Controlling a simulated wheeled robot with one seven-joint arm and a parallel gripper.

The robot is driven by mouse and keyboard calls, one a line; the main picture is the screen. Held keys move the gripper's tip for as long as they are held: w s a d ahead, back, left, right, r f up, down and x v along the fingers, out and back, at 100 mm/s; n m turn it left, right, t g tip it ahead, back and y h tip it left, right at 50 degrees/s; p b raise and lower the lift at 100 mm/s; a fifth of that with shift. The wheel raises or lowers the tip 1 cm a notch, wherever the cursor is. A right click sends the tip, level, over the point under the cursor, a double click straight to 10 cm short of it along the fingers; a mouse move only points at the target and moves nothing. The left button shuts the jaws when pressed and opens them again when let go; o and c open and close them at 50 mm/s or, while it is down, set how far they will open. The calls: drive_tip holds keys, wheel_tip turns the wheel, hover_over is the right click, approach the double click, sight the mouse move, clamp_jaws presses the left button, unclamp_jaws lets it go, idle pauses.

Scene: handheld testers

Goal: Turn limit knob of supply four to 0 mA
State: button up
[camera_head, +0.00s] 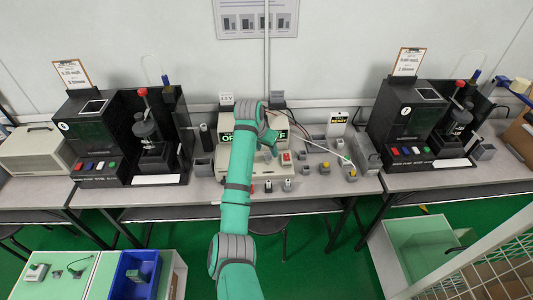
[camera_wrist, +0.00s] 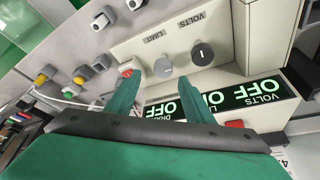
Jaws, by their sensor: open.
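The supply (camera_head: 225,122) is a cream box with green-lit displays on the middle bench, partly hidden behind my arm. In the wrist view its panel (camera_wrist: 120,50) shows upside down, with a grey knob (camera_wrist: 163,67) beside the LIMIT label and a darker knob (camera_wrist: 202,53) beside the VOLTS label. A red switch (camera_wrist: 126,70) sits left of the grey knob. My gripper (camera_wrist: 158,73) is open, its two green fingers pointing at the panel. The fingertips appear on either side of the grey limit knob; contact cannot be told. The displays (camera_wrist: 215,102) read OFF where legible.
Black tester stations stand left (camera_head: 100,135) and right (camera_head: 400,125) of the supply. Several small grey blocks with coloured buttons (camera_wrist: 50,72) lie on the bench beside the supply. A thin probe lead (camera_head: 320,148) crosses the bench at right. A wire cage (camera_head: 500,265) stands at lower right.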

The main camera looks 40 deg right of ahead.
sight(268, 155)
drive_tip(key=shift+w+x, duration=0.1)
drive_tip(key=shift+x, duration=1.1)
drive_tip(key=shift+w+x, duration=0.15)
drive_tip(key=shift+x, duration=1)
drive_tip(key=shift+a, duration=0.15)
drive_tip(key=c, duration=1)
